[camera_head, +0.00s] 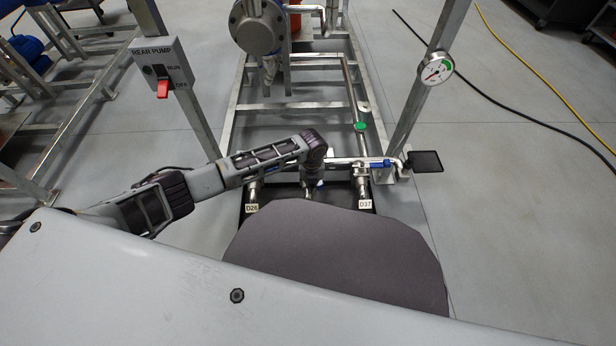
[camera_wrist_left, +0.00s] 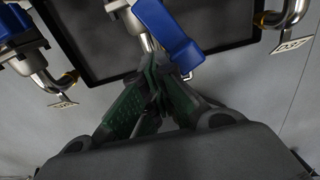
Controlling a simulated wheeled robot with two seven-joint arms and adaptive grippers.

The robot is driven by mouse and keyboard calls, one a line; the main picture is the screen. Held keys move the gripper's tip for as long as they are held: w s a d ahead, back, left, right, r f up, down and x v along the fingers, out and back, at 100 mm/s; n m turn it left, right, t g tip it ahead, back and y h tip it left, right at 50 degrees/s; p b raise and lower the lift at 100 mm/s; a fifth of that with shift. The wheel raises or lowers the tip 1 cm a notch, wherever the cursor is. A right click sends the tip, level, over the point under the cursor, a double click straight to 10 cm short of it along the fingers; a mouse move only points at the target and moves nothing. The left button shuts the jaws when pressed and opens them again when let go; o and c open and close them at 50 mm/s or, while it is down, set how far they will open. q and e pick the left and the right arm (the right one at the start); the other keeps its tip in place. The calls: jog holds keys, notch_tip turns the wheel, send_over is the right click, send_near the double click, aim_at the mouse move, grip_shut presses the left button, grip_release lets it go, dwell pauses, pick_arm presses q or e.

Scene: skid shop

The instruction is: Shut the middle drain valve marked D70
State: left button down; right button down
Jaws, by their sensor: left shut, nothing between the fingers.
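In the left wrist view my left gripper (camera_wrist_left: 153,75) is shut and empty. Its fingertips are close beside the lower end of the middle drain valve's blue lever (camera_wrist_left: 168,32); whether they touch I cannot tell. This lever slants down roughly along its steel pipe (camera_wrist_left: 134,22). No D70 tag can be read; the outlet is hidden behind my fingers. In the head view my left wrist (camera_head: 313,146) hangs over the middle valve and hides most of it. My right gripper is not in view.
Neighbouring valves flank it, tagged D26 (camera_head: 252,208) on the left and D37 (camera_head: 365,204) on the right. The D37 valve's blue lever (camera_head: 380,163) points sideways. A black drip tray (camera_wrist_left: 92,62) lies below. Frame posts carry a pump switch box (camera_head: 160,72) and a gauge (camera_head: 436,69).

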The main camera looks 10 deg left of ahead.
aim_at(319, 184)
pick_arm(q)
jog(key=shift+w+d, duration=0.1)
jog(key=shift+d, duration=0.2)
jog(key=shift+w+d, duration=0.1)
jog(key=shift+d, duration=0.05)
jog(key=shift+w+d+b, duration=0.3)
jog(key=shift+w+d, duration=0.2)
jog(key=shift+d, duration=0.35)
jog(key=shift+w, duration=0.1)
jog(key=shift+w+d+b, duration=0.55)
jog(key=shift+w+d, duration=0.15)
jog(key=shift+d, duration=0.1)
dwell(0.5)
